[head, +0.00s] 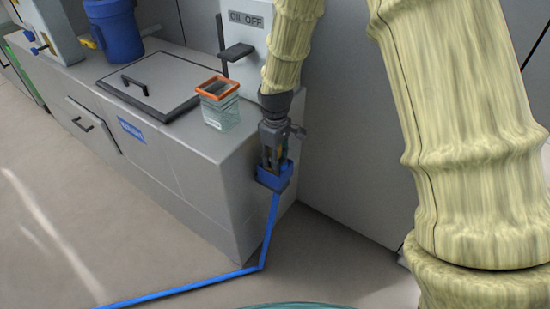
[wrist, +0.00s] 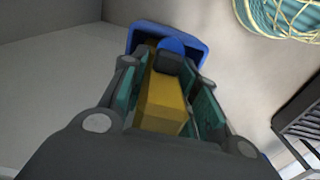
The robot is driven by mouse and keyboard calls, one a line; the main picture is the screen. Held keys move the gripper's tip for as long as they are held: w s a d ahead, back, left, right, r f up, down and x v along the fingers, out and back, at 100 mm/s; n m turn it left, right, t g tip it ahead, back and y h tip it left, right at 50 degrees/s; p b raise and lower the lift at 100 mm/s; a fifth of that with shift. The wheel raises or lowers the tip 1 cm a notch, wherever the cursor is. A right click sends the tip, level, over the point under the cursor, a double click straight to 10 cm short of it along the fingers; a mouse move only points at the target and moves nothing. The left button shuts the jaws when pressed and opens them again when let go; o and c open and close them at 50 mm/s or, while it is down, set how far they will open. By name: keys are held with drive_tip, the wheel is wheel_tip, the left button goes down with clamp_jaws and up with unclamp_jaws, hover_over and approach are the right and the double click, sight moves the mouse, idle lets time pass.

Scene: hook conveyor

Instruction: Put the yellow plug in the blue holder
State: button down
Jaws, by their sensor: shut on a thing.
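The yellow plug (wrist: 160,98) lies between the fingers of my gripper (wrist: 170,85) in the wrist view, and the gripper is shut on it. The blue holder (wrist: 203,50) shows just past the plug's far end, with a dark and blue rounded part in front of it. In the head view my gripper (head: 271,158) points down at the blue holder (head: 272,180) beside the grey cabinet's right end. The fingertips are at or inside the holder's top. A small patch of yellow shows between them. How deep the plug's far end sits is hidden.
An orange-rimmed clear basket (head: 218,103) stands on the grey cabinet (head: 190,165), left of my gripper. A panel marked "OIL OFF" (head: 246,40) with a dark lever rises behind. A blue line (head: 262,258) runs from below the holder along the floor. Open floor lies in front.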

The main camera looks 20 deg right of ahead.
drive_tip(key=shift+r, duration=0.15)
drive_tip(key=c, duration=1.4)
unclamp_jaws()
drive_tip(key=shift+f, duration=0.2)
drive_tip(key=shift+o, duration=0.2)
drive_tip(key=shift+r, duration=0.1)
wheel_tip(320, 180, up, 12)
drive_tip(key=shift+r+p, duration=0.1)
drive_tip(key=shift+p, duration=0.3)
